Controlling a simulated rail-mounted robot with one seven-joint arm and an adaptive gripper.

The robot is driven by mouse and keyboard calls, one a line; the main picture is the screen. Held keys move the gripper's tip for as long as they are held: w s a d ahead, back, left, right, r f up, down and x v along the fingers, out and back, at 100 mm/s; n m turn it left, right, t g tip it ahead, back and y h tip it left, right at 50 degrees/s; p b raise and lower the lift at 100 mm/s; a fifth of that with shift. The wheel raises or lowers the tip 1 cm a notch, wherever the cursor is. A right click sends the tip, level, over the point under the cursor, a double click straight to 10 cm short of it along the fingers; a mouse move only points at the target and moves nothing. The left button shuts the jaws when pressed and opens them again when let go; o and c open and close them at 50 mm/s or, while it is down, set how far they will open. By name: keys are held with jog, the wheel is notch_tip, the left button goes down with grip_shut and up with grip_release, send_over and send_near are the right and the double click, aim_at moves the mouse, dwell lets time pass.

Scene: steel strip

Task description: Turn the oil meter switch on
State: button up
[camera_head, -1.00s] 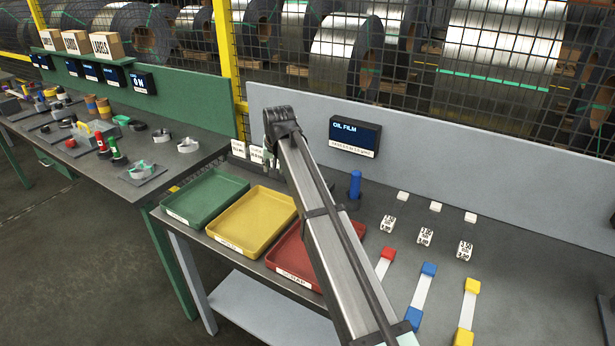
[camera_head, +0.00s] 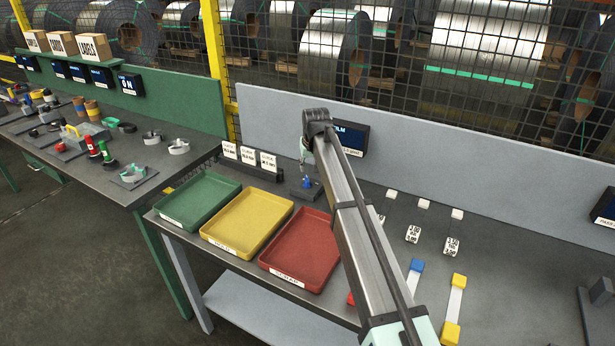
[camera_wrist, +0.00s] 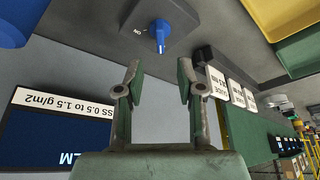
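The blue switch knob (camera_head: 308,182) sits on a small dark box (camera_head: 299,192) right of the guide cards. In the wrist view the knob (camera_wrist: 160,36) is at top centre, with a white line on it and an upside-down "ON" label (camera_wrist: 138,31) beside it. My gripper (camera_wrist: 158,78) is open and empty; its fingertips point toward the knob from a short distance, apart from it. The oil film display (camera_head: 354,138) on the grey panel is partly behind my arm; the wrist view shows it upside down (camera_wrist: 45,145).
Green (camera_head: 198,202), yellow (camera_head: 247,221) and red (camera_head: 302,250) trays lie in front of the switch. Guide cards (camera_head: 248,156) stand to its left. A blue cylinder (camera_wrist: 12,22) is close by in the wrist view. Strip samples lie right of my arm.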

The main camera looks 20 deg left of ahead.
aim_at(307, 179)
jog(key=p+x, duration=0.2)
jog(key=x, duration=0.7)
grip_shut()
